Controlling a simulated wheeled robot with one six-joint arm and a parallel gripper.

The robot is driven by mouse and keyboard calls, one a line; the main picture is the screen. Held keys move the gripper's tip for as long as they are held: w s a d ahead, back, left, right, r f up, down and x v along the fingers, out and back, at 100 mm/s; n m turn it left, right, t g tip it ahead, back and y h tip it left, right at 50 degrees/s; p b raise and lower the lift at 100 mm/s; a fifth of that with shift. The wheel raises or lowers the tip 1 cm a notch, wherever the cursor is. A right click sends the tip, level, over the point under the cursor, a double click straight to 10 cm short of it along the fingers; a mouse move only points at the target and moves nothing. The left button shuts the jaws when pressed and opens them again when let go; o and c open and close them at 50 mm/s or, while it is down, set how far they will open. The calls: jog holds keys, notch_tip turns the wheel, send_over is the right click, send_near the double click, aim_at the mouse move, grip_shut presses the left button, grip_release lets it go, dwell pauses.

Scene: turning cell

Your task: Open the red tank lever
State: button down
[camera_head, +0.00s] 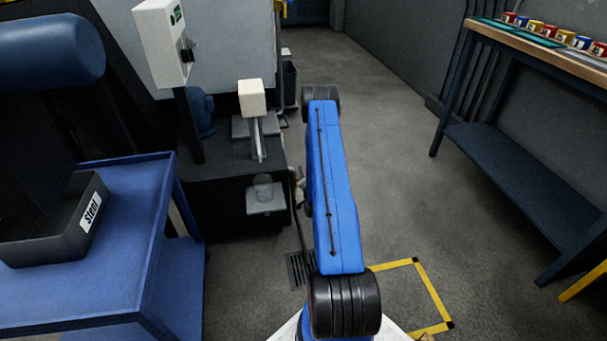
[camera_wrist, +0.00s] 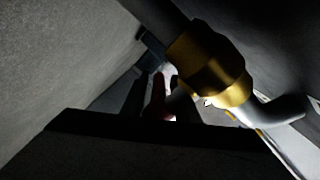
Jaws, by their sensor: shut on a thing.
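The red tank lever (camera_wrist: 155,98) shows in the wrist view as a narrow, dim red strip, mostly in shadow. It lies beside a brass valve body (camera_wrist: 210,68) with a grey pipe (camera_wrist: 280,108) curving off to the right. My gripper (camera_wrist: 160,103) is shut on the lever, with its dark fingers on both sides of it. The dim light hides how far the lever is turned. In the head view my blue arm covers the lever, and the gripper cannot be made out clearly there.
A black tank or cabinet (camera_head: 225,195) stands left of my arm in the head view. A blue table (camera_head: 125,200) with a bin labelled "Steel" (camera_head: 70,235) is farther left. A workbench (camera_head: 535,42) with coloured items stands at right. Open floor (camera_head: 400,160) lies between.

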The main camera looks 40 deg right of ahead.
jog(key=shift+s+f+g+y, duration=0.15)
jog(key=shift+f+g+y, duration=0.3)
jog(key=shift+g, duration=0.35)
jog(key=shift+s+f+g+y, duration=0.15)
jog(key=shift+f+g+y, duration=0.2)
jog(key=shift+f+g, duration=0.35)
jog(key=shift+r, duration=0.1)
jog(key=c, duration=1.7)
grip_release()
jog(key=shift+r, duration=0.1)
jog(key=shift+s+a, duration=0.2)
jog(key=v, duration=1.7)
jog(key=shift+d+r, duration=0.1)
jog(key=shift+r, duration=0.05)
